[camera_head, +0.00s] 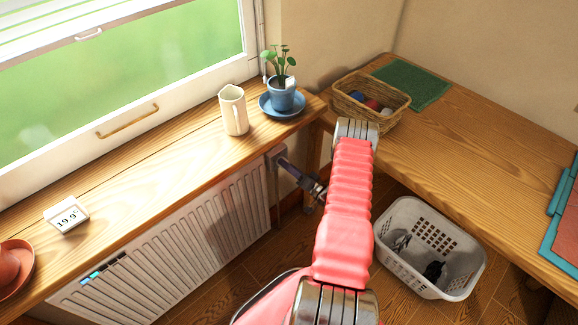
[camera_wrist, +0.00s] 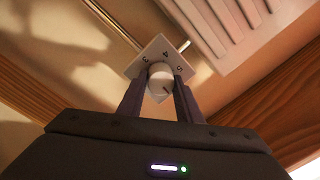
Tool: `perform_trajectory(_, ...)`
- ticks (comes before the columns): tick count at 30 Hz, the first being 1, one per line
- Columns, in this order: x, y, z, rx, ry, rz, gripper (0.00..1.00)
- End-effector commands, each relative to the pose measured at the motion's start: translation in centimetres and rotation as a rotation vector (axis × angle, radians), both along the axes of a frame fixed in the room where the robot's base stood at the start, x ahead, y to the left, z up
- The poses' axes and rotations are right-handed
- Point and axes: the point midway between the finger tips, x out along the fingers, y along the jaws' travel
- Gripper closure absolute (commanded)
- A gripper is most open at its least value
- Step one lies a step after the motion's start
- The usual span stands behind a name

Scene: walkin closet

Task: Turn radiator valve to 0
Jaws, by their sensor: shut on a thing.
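The radiator valve shows in the wrist view as a round white knob (camera_wrist: 160,79) in front of a squarish white dial plate (camera_wrist: 150,58). My gripper (camera_wrist: 160,88) is shut on the knob, one finger on each side. In the head view my gripper (camera_head: 284,162) reaches to the right end of the white radiator (camera_head: 185,245), under the wooden sill, where the knob is mostly hidden.
The wooden sill (camera_head: 150,185) overhangs the radiator and carries a cream jug (camera_head: 233,110), a potted plant (camera_head: 281,95) and a thermometer display (camera_head: 67,214). A wooden desk (camera_head: 450,150) with a wicker basket (camera_head: 350,95) stands right. A white laundry basket (camera_head: 455,240) is on the floor.

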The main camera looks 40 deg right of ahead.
Motion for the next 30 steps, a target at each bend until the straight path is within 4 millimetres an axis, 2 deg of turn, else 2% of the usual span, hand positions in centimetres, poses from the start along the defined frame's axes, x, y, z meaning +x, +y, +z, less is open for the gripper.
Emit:
perform_trajectory(1,-0.16,0.49,-0.56,-0.021,0.011,0.006,0.91)
perform_trajectory(9,-0.18,0.52,-0.61,-0.124,0.01,0.006,0.91)
perform_trajectory(23,-0.2,0.5,-0.64,-0.144,0.01,0.004,0.91)
perform_trajectory(24,-0.2,0.49,-0.64,-0.144,0.01,0.004,0.67)
perform_trajectory(30,-0.13,0.3,-0.4,-0.146,0.004,0.002,0.53)
